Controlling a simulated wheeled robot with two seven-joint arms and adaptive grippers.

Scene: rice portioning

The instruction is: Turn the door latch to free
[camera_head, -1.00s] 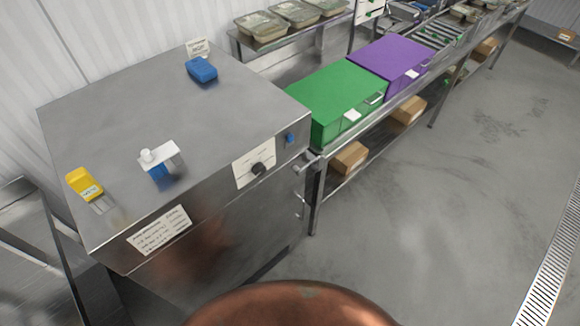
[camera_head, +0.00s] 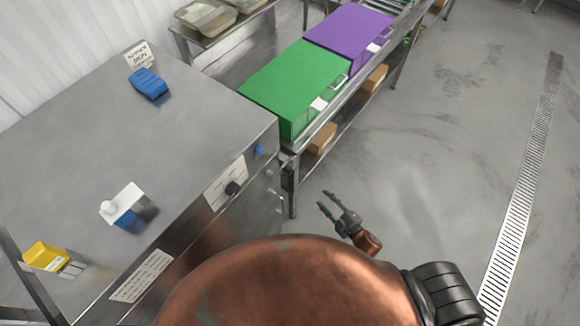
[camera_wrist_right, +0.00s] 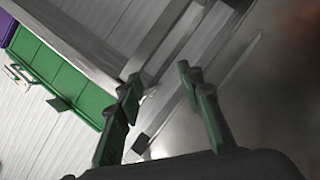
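The steel cabinet (camera_head: 130,130) stands at the left in the head view, and its door side faces right. Small metal latch fittings (camera_head: 274,190) show on that side, small and seen edge-on, so I cannot tell how the latch is turned. My right gripper (camera_head: 322,199) is to the right of the cabinet, apart from it, with its fingers pointing left towards the door side. Its fingers are spread and empty. In the right wrist view the two green-tipped fingers (camera_wrist_right: 158,78) are apart with nothing between them. My left gripper is out of view.
A steel table with a green box (camera_head: 295,80) and a purple box (camera_head: 350,38) stands beyond the cabinet. Cardboard boxes (camera_head: 322,138) sit on its lower shelf. A blue item (camera_head: 148,84), a white carton (camera_head: 122,200) and a yellow item (camera_head: 45,256) are on the cabinet top. Floor at right is clear.

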